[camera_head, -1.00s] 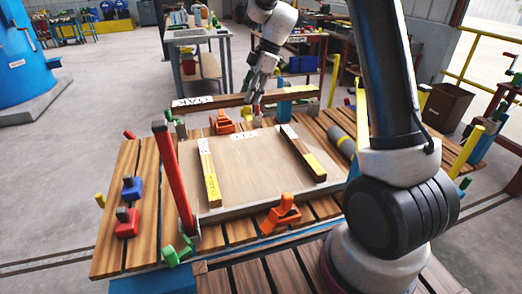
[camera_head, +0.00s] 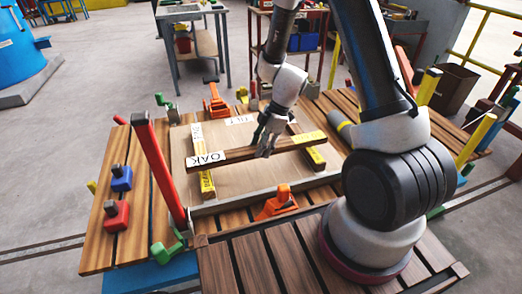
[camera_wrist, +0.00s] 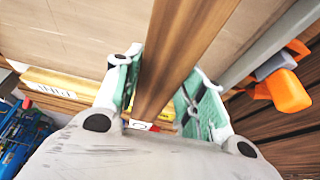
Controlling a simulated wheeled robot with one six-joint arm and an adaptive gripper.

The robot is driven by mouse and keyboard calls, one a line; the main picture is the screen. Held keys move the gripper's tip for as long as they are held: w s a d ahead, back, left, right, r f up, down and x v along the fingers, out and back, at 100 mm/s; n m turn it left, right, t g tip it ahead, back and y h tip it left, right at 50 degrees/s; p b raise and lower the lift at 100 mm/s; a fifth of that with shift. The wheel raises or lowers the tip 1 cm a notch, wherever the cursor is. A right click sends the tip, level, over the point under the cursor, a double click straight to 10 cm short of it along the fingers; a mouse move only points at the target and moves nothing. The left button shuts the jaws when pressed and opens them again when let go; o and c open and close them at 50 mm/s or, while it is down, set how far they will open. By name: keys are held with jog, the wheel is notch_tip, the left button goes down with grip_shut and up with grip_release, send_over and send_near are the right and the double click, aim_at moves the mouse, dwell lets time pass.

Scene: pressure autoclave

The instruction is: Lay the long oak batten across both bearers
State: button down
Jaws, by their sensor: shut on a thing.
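The long oak batten (camera_head: 240,152) is dark brown, with a white OAK label at its left end and a yellow label at its right end. My gripper (camera_head: 268,146) is shut on it near the middle. In the wrist view the batten (camera_wrist: 190,50) passes between the fingers of my gripper (camera_wrist: 160,98). The left bearer (camera_head: 207,184) and the right bearer (camera_head: 316,158) lie below the batten's two ends, and it spans crosswise over both. A yellow-marked bearer (camera_wrist: 62,84) also shows in the wrist view. I cannot tell whether the batten touches the bearers.
The bearers lie on a pale board (camera_head: 245,184) on a slatted table. Orange clamps stand at its front (camera_head: 275,203) and back (camera_head: 217,103). A red post (camera_head: 160,170) rises at the left, near blue (camera_head: 121,180) and red (camera_head: 117,214) blocks.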

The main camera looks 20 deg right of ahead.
jog(key=shift+f, duration=1)
jog(key=shift+f, duration=0.1)
jog(key=c, duration=0.9)
grip_release()
